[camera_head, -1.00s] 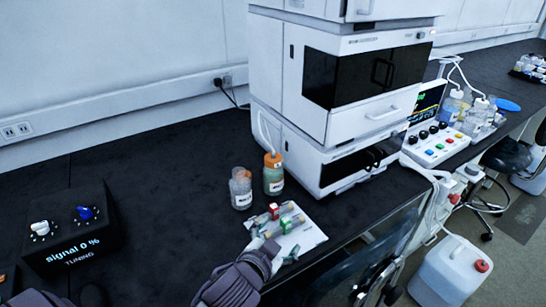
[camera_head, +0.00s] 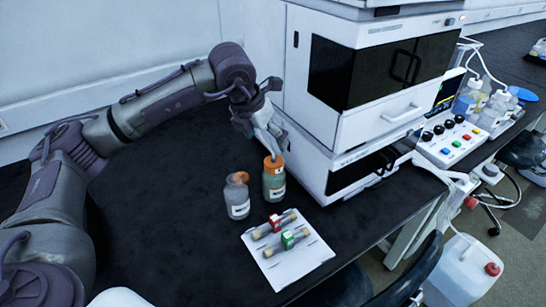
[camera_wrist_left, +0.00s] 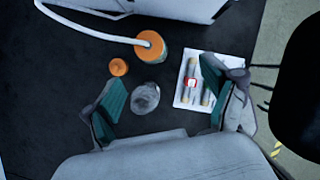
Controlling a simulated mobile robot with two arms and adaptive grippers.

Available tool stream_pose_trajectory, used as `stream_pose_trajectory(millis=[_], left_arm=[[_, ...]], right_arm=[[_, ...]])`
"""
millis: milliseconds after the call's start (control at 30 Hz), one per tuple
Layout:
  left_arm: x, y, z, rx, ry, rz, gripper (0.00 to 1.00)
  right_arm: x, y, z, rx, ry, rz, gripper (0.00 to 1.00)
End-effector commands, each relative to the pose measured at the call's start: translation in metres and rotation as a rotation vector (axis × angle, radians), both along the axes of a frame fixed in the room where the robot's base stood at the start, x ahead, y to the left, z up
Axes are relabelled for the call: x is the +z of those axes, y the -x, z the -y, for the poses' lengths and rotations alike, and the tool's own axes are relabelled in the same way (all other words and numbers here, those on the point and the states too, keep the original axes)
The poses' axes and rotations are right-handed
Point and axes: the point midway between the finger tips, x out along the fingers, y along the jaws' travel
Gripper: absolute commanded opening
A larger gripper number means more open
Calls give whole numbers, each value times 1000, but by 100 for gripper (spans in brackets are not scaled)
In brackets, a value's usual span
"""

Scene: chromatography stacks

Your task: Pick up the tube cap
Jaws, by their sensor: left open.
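An orange cap (camera_head: 273,164) with a white tube sits on the taller bottle (camera_head: 274,183); the cap also shows in the left wrist view (camera_wrist_left: 150,42), where the tube runs into it. A smaller orange cap (camera_wrist_left: 118,67) lies near the clear bottle (camera_wrist_left: 145,97). In the head view, orange (camera_head: 237,178) shows at the clear bottle's (camera_head: 237,200) top. My left gripper (camera_head: 260,133) is open and empty above the bottles, beside the instrument. Its two spread fingers frame the left wrist view (camera_wrist_left: 168,90). My right gripper is not in view.
A white tray (camera_head: 265,277) holds tubes, one with a red block (camera_head: 275,223) and one with a green block (camera_head: 288,239). The white instrument stack (camera_head: 345,120) stands close to the right of my left gripper. The black bench (camera_head: 180,230) is clear left of the bottles.

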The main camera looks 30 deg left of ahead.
Motion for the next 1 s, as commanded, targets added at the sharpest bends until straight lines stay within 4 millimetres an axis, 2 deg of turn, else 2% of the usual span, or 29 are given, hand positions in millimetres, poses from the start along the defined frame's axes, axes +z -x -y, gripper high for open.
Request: stream_pose_trajectory(millis=[67,167,400,533,767,1000], left_arm=[[2,-1,-15,34,-41,-4,86],[-8,-5,-19,47,-57,-11,86],[-51,-23,-17,45,-55,-11,86],[-67,-30,-15,42,-53,-8,86],[-81,-38,-14,41,-53,-8,86],[-113,-54,-10,41,-52,-8,86]], right_arm=[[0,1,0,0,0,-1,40],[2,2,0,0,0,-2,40],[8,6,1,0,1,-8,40],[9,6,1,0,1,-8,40],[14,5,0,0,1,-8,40],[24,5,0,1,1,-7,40]])
